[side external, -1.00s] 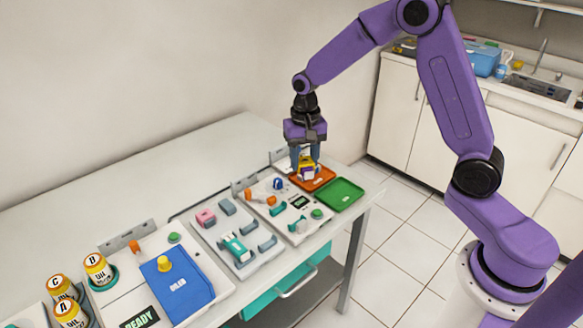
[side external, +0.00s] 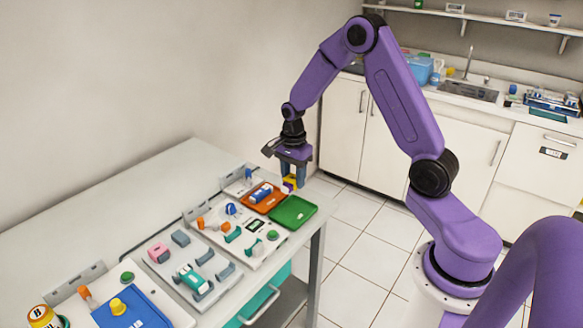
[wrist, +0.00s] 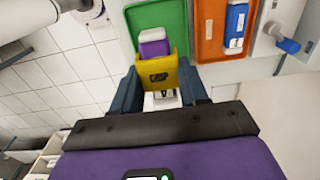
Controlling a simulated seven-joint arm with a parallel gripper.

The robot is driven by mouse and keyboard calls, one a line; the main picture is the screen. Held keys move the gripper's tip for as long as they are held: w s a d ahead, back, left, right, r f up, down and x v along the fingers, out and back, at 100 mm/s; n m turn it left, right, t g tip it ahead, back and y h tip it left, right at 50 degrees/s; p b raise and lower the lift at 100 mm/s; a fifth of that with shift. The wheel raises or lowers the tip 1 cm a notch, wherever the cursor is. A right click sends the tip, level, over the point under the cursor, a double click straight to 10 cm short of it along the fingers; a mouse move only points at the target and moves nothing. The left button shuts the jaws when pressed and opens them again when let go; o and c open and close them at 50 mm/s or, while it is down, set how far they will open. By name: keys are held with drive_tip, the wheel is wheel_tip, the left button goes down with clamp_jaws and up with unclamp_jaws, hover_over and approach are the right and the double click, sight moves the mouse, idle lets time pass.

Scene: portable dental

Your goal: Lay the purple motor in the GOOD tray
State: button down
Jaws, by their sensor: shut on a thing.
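My gripper (wrist: 160,92) is shut on a yellow piece (wrist: 160,72), with the purple motor (wrist: 155,48) showing just past it as a purple band with a white end. In the side view my gripper (side external: 290,177) hangs above the far corner of the trays, and the motor (side external: 288,187) is small and partly hidden there. The green tray (side external: 293,212) lies at the table's right end, empty in the side view. In the wrist view the motor overlaps the near part of the green tray (wrist: 145,20). I cannot read any GOOD label.
The orange tray (side external: 275,203) beside the green one holds a blue and white motor (side external: 261,193). White panels with small coloured parts and a green button (side external: 272,235) stand to the left. The table edge and open floor lie just beyond the green tray.

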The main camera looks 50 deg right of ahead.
drive_tip(key=shift+f, duration=4.95)
drive_tip(key=c, duration=0.5)
unclamp_jaws()
drive_tip(key=shift+r, duration=0.1)
